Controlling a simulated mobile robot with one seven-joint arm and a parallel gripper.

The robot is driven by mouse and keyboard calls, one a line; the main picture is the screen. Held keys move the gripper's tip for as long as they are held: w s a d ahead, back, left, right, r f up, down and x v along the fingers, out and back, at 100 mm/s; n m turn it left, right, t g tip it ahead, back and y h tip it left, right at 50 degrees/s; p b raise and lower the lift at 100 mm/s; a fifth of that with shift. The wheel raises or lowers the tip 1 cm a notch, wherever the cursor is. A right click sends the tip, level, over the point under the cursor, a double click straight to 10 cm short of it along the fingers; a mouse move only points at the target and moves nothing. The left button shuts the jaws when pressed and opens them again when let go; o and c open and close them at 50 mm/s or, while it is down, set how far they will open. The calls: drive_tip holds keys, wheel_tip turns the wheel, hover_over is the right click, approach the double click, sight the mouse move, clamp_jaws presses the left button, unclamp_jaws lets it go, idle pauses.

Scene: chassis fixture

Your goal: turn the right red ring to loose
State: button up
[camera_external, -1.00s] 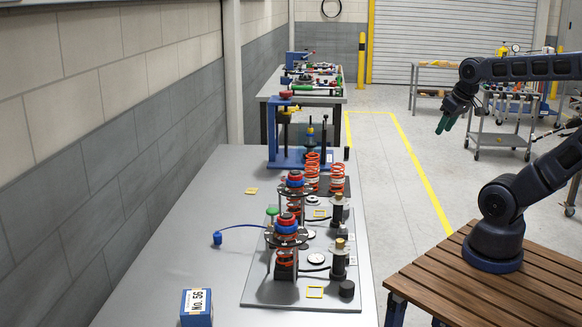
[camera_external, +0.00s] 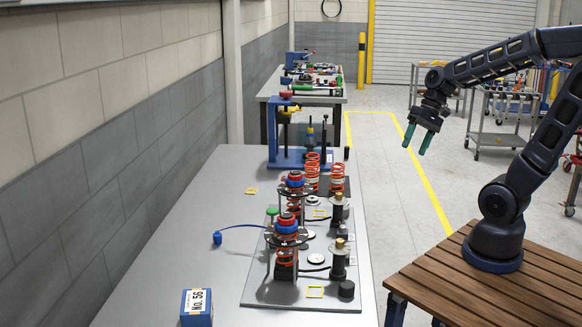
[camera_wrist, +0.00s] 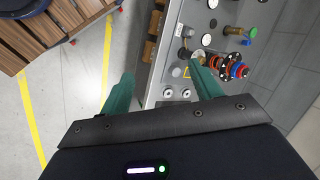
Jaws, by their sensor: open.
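Two coil-spring units stand on a grey base plate (camera_external: 262,290), each topped by a red ring over a blue ring. The nearer red ring (camera_external: 287,219) and the farther red ring (camera_external: 295,175) look upright; I cannot tell which is the task's right one. In the wrist view a red ring (camera_wrist: 239,71) shows right of the fingers, small and partly crowded by other parts. My gripper (camera_external: 417,139) is open and empty, its green fingers pointing down in the air, right of the table and well apart from the rings. It also shows in the wrist view (camera_wrist: 162,72).
Black posts (camera_external: 339,260) stand right of the spring units. A blue press frame (camera_external: 285,155) and loose orange springs (camera_external: 337,178) are behind. A blue box (camera_external: 197,307) sits at the table's front left. The air between gripper and table is clear.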

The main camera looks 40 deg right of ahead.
drive_tip(key=w+a+f+m+g+y, duration=0.2)
drive_tip(key=w+a+m+y, duration=0.15)
drive_tip(key=a, duration=0.45)
drive_tip(key=m+t+y, duration=0.7)
drive_tip(key=m+y, duration=0.1)
drive_tip(key=m, duration=0.8)
approach(290, 174)
drive_tip(key=shift+n, duration=0.25)
drive_tip(key=x, duration=1)
drive_tip(key=shift+a, duration=0.2)
drive_tip(key=c, duration=1)
drive_tip(key=shift+o, duration=0.2)
